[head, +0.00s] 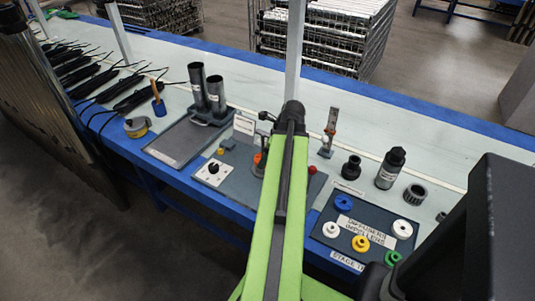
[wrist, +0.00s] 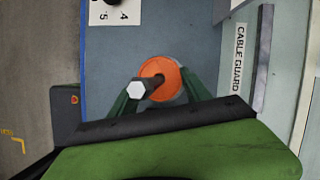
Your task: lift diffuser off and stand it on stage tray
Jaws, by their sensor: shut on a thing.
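In the head view a bit of the orange piece (head: 258,158) shows just left of my arm, which hides my gripper. The stage tray (head: 322,233) is dark, at the right front of the bench, with blue, white, yellow and green round parts on it.
A control panel with a knob (head: 212,172) lies left of my arm, and a red button (head: 312,169) to its right. Two dark tubes (head: 206,92) stand in a holder further left. A black bottle (head: 390,168) and dark fittings stand behind the tray.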

